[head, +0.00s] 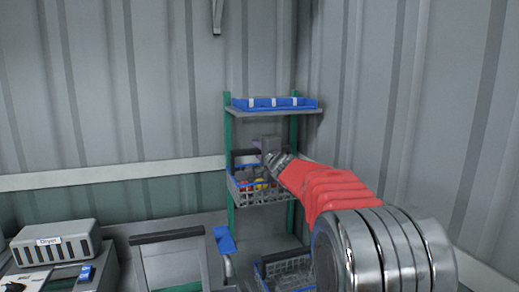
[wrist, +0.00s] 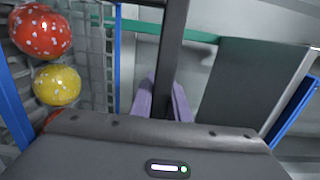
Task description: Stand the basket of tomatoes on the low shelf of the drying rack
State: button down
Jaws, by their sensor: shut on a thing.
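The basket of tomatoes (head: 252,197) is a grey lattice basket with a dark handle and red and yellow tomatoes inside. It hangs below my gripper (head: 266,150), in front of the drying rack (head: 229,135) and under its upper shelf (head: 285,111). In the wrist view the purple fingers (wrist: 162,103) are shut on the dark handle (wrist: 173,55), and the red (wrist: 40,30) and yellow (wrist: 57,85) tomatoes show at the left. The basket looks level.
A blue tray (head: 262,104) lies on the upper shelf. Another dark lattice basket (head: 287,276) stands low at the rack's foot, partly behind my arm. A grey dryer (head: 55,242) is at the left. Corrugated walls (head: 420,120) close in behind and right.

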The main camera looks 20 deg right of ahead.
jog(key=c, duration=1.7)
grip_release()
jog(key=s, duration=1.1)
jog(key=shift+s+d+r, duration=0.1)
jog(key=shift+s+d, duration=0.05)
jog(key=shift+s, duration=0.4)
jog(key=shift+s, duration=0.1)
